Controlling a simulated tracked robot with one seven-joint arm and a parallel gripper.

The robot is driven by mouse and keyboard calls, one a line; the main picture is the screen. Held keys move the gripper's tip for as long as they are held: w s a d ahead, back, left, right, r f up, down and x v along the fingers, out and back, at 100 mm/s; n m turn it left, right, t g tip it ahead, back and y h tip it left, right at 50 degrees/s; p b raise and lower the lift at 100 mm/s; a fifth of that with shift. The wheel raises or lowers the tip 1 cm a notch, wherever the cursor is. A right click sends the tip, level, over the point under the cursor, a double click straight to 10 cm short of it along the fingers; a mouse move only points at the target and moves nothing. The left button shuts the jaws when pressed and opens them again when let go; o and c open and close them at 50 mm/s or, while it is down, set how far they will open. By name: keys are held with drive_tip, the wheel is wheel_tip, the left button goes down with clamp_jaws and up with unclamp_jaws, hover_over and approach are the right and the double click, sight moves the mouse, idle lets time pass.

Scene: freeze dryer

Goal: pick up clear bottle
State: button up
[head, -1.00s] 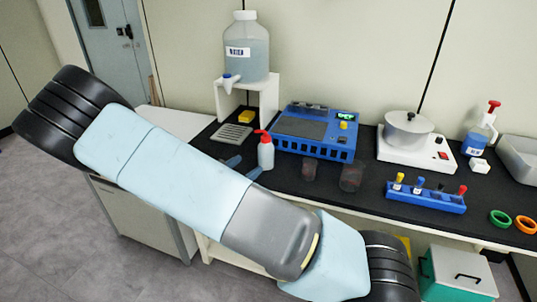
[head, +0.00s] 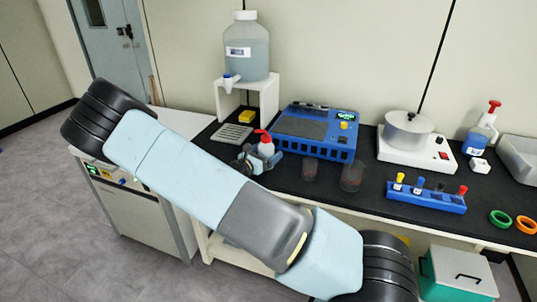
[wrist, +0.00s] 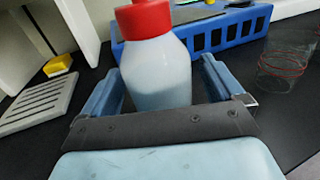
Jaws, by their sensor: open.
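The clear bottle (head: 266,149), pale and translucent with a red cap, stands upright on the black bench top, left of the blue device. My gripper (head: 261,161) is open, low around this bottle, with a finger on either side of it. In the wrist view the bottle (wrist: 160,70) stands between the two blue fingers of my gripper (wrist: 161,88). A gap shows beside the bottle on the right; contact on the left is hard to tell. Its base is hidden behind the dark gripper plate.
A slotted grey tray (head: 231,137) and yellow sponge (head: 245,117) lie left of the bottle. The blue device (head: 315,130) stands close behind and right. Two clear beakers (head: 351,177) stand to the right. A large jug (head: 247,50) sits on a white stand (head: 268,98).

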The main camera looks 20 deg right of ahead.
drive_tip(key=shift+x, duration=0.75)
drive_tip(key=c, duration=1.2)
drive_tip(key=shift+r, duration=0.1)
